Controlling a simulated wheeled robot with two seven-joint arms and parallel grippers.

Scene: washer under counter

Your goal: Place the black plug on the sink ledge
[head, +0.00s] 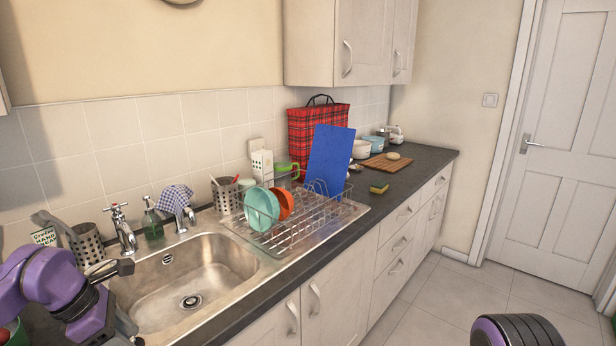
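The steel sink (222,248) is set in the dark counter at the lower left. Its round drain (191,301) shows a dark centre; I cannot tell whether a plug is in it. I cannot make out the black plug for certain anywhere. My purple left arm comes in from the left, and my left gripper (116,290) is by the sink's left rim. A dark grey, blunt-ended piece juts from it towards the basin; I cannot tell if this is a finger or something held. My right gripper is out of view; part of my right arm shows at the bottom right.
Two taps (122,230) and a green soap bottle (153,226) stand behind the basin. A wire dish rack (300,235) with plates and a blue board (329,160) stands on the right. The front ledge is clear.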

